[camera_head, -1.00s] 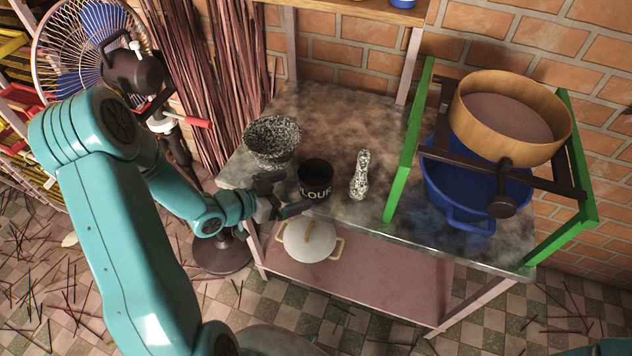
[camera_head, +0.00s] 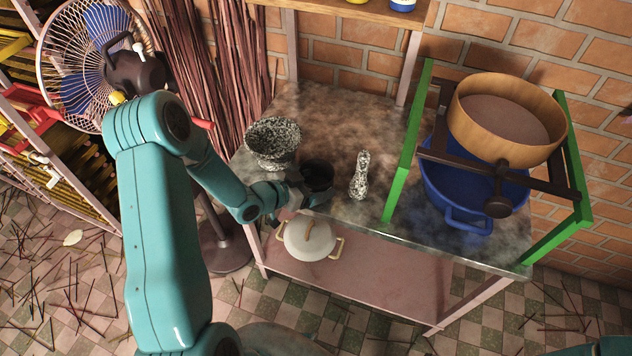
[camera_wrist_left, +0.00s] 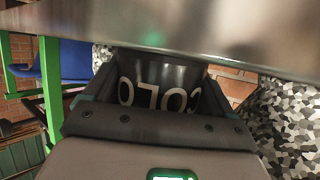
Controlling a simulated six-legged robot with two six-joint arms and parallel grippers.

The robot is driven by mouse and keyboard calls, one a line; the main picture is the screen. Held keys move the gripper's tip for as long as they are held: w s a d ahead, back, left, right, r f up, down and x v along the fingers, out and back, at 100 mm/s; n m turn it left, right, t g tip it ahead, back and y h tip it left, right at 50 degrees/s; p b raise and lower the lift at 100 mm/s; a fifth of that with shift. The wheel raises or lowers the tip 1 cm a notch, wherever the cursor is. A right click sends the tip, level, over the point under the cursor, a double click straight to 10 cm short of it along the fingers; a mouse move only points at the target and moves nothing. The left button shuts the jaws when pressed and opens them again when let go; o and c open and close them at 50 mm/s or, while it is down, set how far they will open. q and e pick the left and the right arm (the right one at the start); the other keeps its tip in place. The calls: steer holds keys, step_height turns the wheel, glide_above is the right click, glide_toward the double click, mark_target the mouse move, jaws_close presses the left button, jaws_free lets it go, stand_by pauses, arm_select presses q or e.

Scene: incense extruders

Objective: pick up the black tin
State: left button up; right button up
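The black tin (camera_head: 317,174) with pale lettering stands near the front edge of the stone-topped table (camera_head: 350,222). My left gripper (camera_head: 306,194) is at the tin's front side. In the left wrist view, which is upside down, its fingers lie on both sides of the tin (camera_wrist_left: 160,88). The fingertips appear close to its sides, but I cannot tell whether they press on it. The table edge (camera_wrist_left: 200,30) hides the tin's base there. My right gripper is out of view.
A speckled bowl (camera_head: 273,142) stands close to the tin's left, and a speckled pestle (camera_head: 360,176) to its right. A green frame (camera_head: 405,150) with a blue pot (camera_head: 464,218) and wooden sieve (camera_head: 508,115) fills the right side. A lidded pot (camera_head: 308,238) sits on the lower shelf.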

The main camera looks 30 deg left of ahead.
arm_select(q)
steer(key=shift+c, duration=0.9)
